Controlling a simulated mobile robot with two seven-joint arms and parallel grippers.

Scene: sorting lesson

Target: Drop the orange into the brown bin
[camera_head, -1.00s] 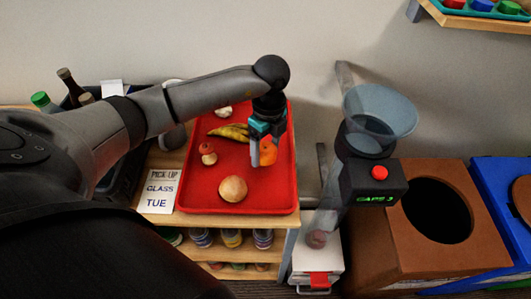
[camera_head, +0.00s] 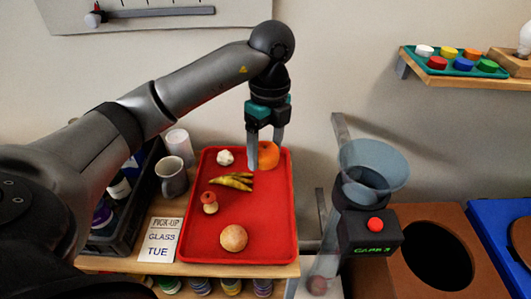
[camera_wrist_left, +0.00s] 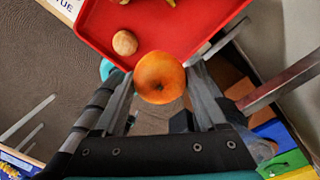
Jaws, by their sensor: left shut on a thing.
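The orange (camera_head: 268,156) is held between the fingers of my left gripper (camera_head: 265,152), which is shut on it. In the head view it shows over the far right part of the red tray (camera_head: 270,225). In the left wrist view, the orange (camera_wrist_left: 160,77) sits between the two fingers (camera_wrist_left: 160,85), apart from the tray surface (camera_wrist_left: 180,35). The brown bin (camera_head: 398,283) stands at the lower right of the head view, with a round dark opening in its top. The orange is well left of this opening. My right gripper is not in view.
A clear funnel (camera_head: 374,165) on a black device with a red button (camera_head: 375,225) stands between tray and bin. A blue bin (camera_head: 495,215) is at the right. The tray holds a bun (camera_head: 233,238), bananas (camera_head: 234,181) and other items. A mug (camera_head: 171,177) stands left.

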